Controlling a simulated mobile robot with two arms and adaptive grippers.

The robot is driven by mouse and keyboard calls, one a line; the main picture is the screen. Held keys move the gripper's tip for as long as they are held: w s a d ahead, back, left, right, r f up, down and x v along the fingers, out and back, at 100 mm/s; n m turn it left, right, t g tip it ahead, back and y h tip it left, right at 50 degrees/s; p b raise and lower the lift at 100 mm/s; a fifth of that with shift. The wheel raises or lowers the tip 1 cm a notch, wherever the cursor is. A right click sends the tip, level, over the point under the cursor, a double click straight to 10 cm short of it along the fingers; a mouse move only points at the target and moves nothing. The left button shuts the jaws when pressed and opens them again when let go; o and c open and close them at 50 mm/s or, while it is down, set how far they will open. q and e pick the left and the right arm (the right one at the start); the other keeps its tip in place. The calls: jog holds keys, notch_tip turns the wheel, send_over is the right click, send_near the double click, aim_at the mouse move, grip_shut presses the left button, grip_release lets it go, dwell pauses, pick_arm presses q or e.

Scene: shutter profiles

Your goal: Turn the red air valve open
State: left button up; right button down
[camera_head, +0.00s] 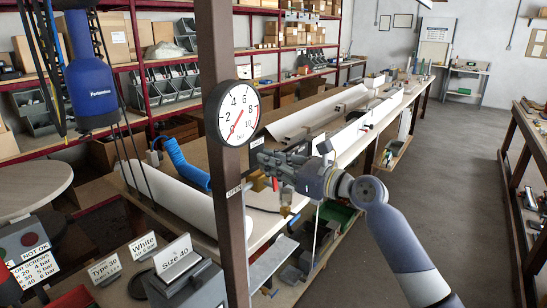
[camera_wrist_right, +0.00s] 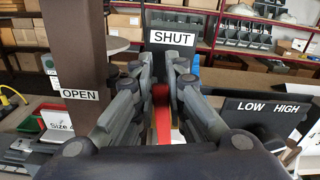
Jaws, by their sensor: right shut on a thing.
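The red valve handle (camera_wrist_right: 162,112) is between the fingers of my right gripper (camera_wrist_right: 161,88) in the right wrist view. It points away from my wrist, in line with the SHUT label (camera_wrist_right: 172,38); the OPEN label (camera_wrist_right: 79,94) is on the post at left. In the head view my right gripper (camera_head: 268,160) is shut on the handle, beside the post. A small red part of the handle (camera_head: 275,184) shows below the fingers, near the brass valve body (camera_head: 256,181). The gauge (camera_head: 232,113) has its red needle toward the lower left, near 0. My left gripper is not visible.
The brown post (camera_head: 228,190) stands close left of my right gripper. A blue coiled hose (camera_head: 183,163) and long white profiles (camera_head: 175,200) lie behind it. A blue hanging tool (camera_head: 90,90) is at upper left. The aisle (camera_head: 440,180) at right is clear.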

jog(key=shift+s+a+f+n+p, duration=0.15)
jog(key=shift+s+a+n+p, duration=0.15)
jog(key=shift+n, duration=0.3)
jog(key=shift+s+a+f+n+p, duration=0.15)
jog(key=shift+s+n+p, duration=0.1)
jog(key=shift+n, duration=0.35)
jog(key=shift+s+a+f+n, duration=0.25)
jog(key=shift+s+f+n, duration=0.1)
jog(key=shift+n, duration=0.35)
jog(key=shift+s+a+f+n, duration=0.2)
jog(key=shift+s+a+n, duration=0.1)
jog(key=shift+n, duration=0.4)
jog(key=shift+f, duration=0.1)
jog(key=c, duration=1.8)
grip_release()
jog(key=shift+d, duration=0.1)
jog(key=shift+o, duration=1)
jog(key=shift+s+d+r, duration=0.15)
jog(key=shift+d+r, duration=0.05)
jog(key=shift+r, duration=0.05)
jog(key=v, duration=1.2)
jog(key=shift+c, duration=0.3)
